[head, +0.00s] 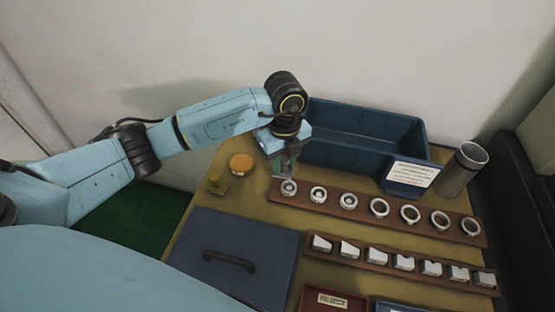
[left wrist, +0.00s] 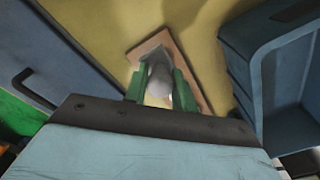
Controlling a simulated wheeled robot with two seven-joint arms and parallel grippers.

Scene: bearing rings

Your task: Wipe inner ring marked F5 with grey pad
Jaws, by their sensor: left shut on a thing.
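In the head view, my left gripper (head: 285,168) points down just above the leftmost ring (head: 288,187) at the left end of a wooden strip. Whether the held thing touches this ring is not clear. In the left wrist view, the green fingers of my left gripper (left wrist: 160,92) are shut on a grey, rounded piece (left wrist: 158,72), seemingly the grey pad. It hides most of what lies below it. Several metal rings stand in a row on the strip (head: 335,206), some with filled centres, others open. No F5 mark is readable. My right gripper is not in view.
A blue bin (head: 365,150) stands behind the strip, with a label card (head: 412,174) in front. A metal cup (head: 463,170) stands at right. A second strip holds white blocks (head: 350,249). A dark blue panel (head: 235,275) with a handle lies front left; an orange disc (head: 241,163) lies behind.

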